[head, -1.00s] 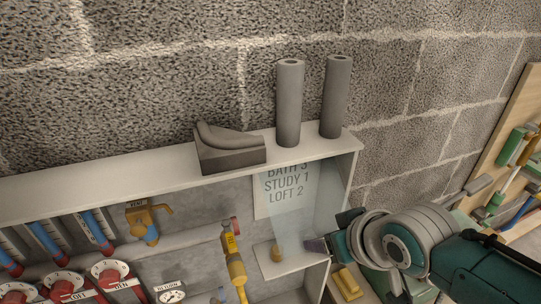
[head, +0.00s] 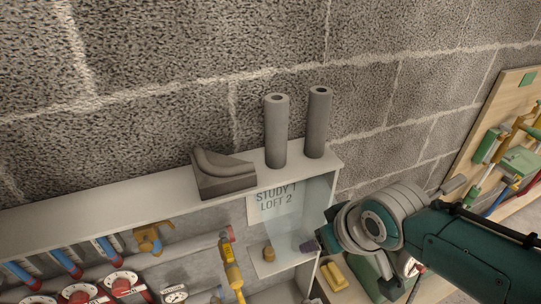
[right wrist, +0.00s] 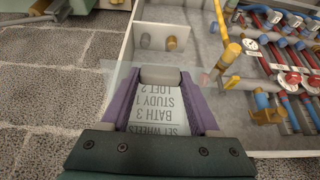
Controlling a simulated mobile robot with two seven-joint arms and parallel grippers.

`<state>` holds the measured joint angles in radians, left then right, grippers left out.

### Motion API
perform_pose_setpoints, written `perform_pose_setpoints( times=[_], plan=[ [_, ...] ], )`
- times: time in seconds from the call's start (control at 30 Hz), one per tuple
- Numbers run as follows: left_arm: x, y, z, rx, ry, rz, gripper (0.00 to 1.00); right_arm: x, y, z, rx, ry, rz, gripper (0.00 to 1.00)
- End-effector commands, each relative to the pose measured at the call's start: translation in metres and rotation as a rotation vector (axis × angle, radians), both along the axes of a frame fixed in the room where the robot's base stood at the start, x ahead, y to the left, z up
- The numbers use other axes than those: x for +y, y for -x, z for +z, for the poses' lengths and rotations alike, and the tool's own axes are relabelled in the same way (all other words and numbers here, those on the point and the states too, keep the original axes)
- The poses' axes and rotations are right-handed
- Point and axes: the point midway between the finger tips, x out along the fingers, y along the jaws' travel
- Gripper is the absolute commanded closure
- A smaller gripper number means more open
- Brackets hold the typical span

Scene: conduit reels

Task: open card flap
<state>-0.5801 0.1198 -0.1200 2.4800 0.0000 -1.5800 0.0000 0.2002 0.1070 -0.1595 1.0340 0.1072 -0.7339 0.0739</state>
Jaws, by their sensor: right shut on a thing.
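A white card (head: 257,211) with printed lines, STUDY 1 and LOFT 2 readable, is on the back of the open cabinet, partly hidden by its top. A clear flap (head: 296,212) stands in front of the card's right part. In the right wrist view the card (right wrist: 158,103) shows upside down between my fingers. My right gripper (head: 311,247) is at the flap's lower right edge. In the right wrist view its purple fingers (right wrist: 162,88) are shut on the flap's grey tab (right wrist: 161,75). My left gripper is not in view.
The cabinet top (head: 100,213) carries a grey moulded block (head: 222,175) and two grey tubes (head: 276,130) (head: 318,122). Yellow-handled valve (head: 231,262), blue pipes and red wheels (head: 118,284) fill the cabinet's left. A tool board (head: 515,140) leans at the right.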

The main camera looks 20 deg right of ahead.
Motion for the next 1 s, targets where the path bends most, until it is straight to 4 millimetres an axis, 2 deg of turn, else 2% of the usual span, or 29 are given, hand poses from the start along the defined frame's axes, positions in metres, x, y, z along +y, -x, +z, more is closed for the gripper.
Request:
perform_pose_setpoints(
  times=[0.1, 0.13, 0.37, 0.67, 0.77, 1.0],
  plan=[
    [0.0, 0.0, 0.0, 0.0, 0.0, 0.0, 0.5, 0.001, -0.004, 0.003, -0.013, -0.001, 0.0, 1.0],
    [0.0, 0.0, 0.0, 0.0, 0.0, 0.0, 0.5, 0.001, -0.004, 0.003, -0.013, -0.001, 0.0, 0.35],
    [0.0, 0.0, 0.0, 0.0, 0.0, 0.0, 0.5, 0.0, -0.002, 0.002, -0.008, -0.001, 0.0, 0.09],
    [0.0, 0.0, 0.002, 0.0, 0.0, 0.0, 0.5, 0.0, -0.001, 0.003, -0.005, -0.001, 0.0, 0.07],
    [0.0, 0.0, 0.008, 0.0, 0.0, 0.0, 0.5, 0.0, 0.002, 0.011, -0.006, 0.0, 0.001, 0.07],
    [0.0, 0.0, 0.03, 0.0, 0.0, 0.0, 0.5, -0.001, 0.021, 0.048, -0.008, 0.0, 0.001, 0.07]
  ],
)
